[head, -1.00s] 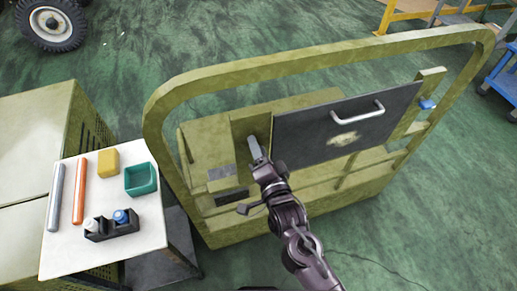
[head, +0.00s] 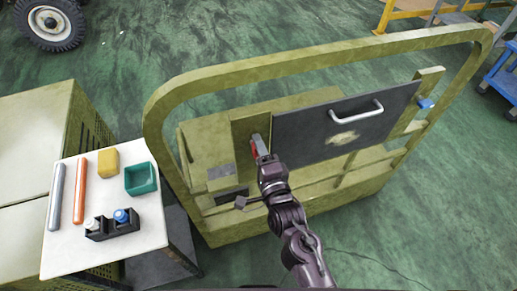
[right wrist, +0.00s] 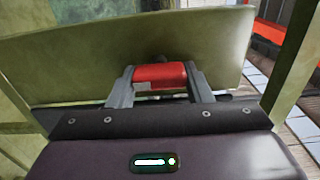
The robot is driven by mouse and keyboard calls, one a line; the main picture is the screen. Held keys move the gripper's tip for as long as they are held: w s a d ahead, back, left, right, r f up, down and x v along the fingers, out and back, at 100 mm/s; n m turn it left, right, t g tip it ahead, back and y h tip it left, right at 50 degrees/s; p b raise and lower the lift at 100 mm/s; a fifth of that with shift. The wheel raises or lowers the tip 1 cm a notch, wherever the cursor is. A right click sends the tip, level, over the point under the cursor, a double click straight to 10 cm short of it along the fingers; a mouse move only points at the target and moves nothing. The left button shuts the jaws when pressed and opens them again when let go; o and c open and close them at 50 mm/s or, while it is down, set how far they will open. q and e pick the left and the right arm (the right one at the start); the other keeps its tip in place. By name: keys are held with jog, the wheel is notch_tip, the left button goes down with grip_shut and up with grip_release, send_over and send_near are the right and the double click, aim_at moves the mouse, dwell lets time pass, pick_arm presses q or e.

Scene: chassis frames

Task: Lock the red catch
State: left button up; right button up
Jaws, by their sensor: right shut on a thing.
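The red catch (right wrist: 160,74) sits between the two fingers of my right gripper (right wrist: 160,88) in the right wrist view, with a finger at each end of it. In the head view a bit of the red catch (head: 254,150) shows beside the tip of my right gripper (head: 260,147). It is at the left edge of the dark panel (head: 300,138), in front of an olive upright plate (head: 243,130). The gripper is shut on the catch. The catch's base is mostly hidden by the fingers. My left gripper is not in view.
The dark panel has a pale handle (head: 357,112), and a blue catch (head: 425,103) is at its right. An olive tubular frame (head: 310,60) arches around it. A white side table (head: 120,225) at left holds rods, a yellow block, a green bin and a black holder.

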jog(key=o, duration=1)
jog(key=shift+s+d+f, duration=0.15)
jog(key=shift+s+d, duration=0.05)
jog(key=shift+s, duration=0.3)
jog(key=b+v, duration=0.1)
jog(key=v, duration=0.5)
jog(key=shift+s+d, duration=0.1)
jog(key=shift+s, duration=0.3)
